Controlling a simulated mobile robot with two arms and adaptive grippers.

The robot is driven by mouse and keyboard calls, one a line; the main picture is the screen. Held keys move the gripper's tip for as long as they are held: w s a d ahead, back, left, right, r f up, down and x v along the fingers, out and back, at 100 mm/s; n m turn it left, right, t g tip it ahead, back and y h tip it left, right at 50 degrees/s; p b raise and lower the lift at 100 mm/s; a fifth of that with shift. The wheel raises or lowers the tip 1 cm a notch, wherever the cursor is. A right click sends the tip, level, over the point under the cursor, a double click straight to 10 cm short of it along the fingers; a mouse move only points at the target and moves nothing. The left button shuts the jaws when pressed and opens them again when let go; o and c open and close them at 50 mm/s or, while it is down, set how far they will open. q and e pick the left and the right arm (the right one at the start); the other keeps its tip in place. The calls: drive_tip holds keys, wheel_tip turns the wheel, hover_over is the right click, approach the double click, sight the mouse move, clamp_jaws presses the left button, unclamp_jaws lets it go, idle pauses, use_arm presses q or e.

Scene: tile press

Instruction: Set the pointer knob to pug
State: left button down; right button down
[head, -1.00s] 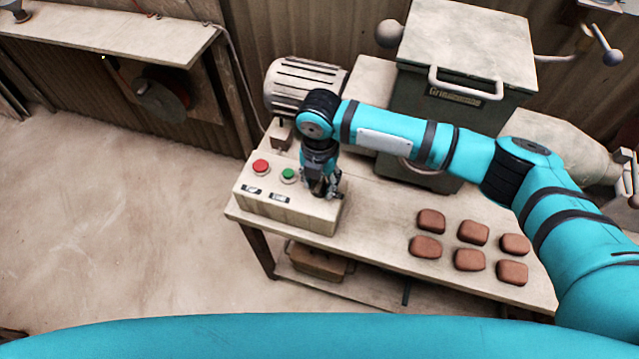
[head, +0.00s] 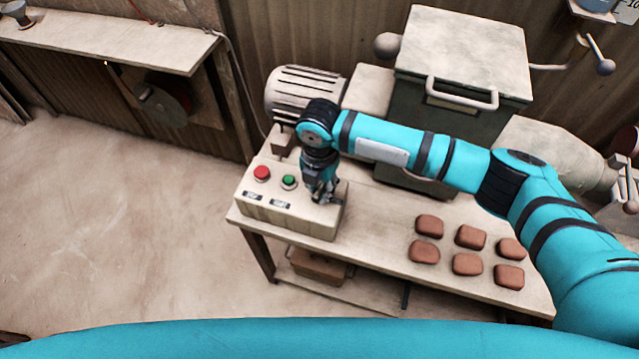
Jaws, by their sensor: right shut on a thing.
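A cream control box (head: 290,220) stands at the left end of the workbench. On its top are a red button (head: 262,173), a green button (head: 290,182) and small dark labels too small to read. My right gripper (head: 325,201) points down onto the right part of the box top. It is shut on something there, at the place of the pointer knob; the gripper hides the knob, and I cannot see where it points. My left gripper is not in view.
Several brown tiles (head: 467,264) lie in two rows on the bench (head: 375,225), right of the box. A dark green press (head: 465,60) with a pale lid and a ribbed motor (head: 300,92) stand behind. Bare floor lies at left.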

drive_tip(key=m+p, duration=0.3)
drive_tip(key=shift+s+r+m, duration=0.1)
drive_tip(key=shift+r+m, duration=0.1)
drive_tip(key=shift+m, duration=0.1)
drive_tip(key=m+p, duration=0.4)
drive_tip(key=shift+m, duration=0.3)
drive_tip(key=m+p, duration=0.4)
drive_tip(key=m, duration=0.1)
drive_tip(key=shift+f, duration=0.1)
drive_tip(key=shift+f+m+p, duration=0.1)
drive_tip(key=shift+m+p, duration=0.65)
drive_tip(key=shift+m, duration=0.85)
drive_tip(key=c, duration=1.3)
unclamp_jaws()
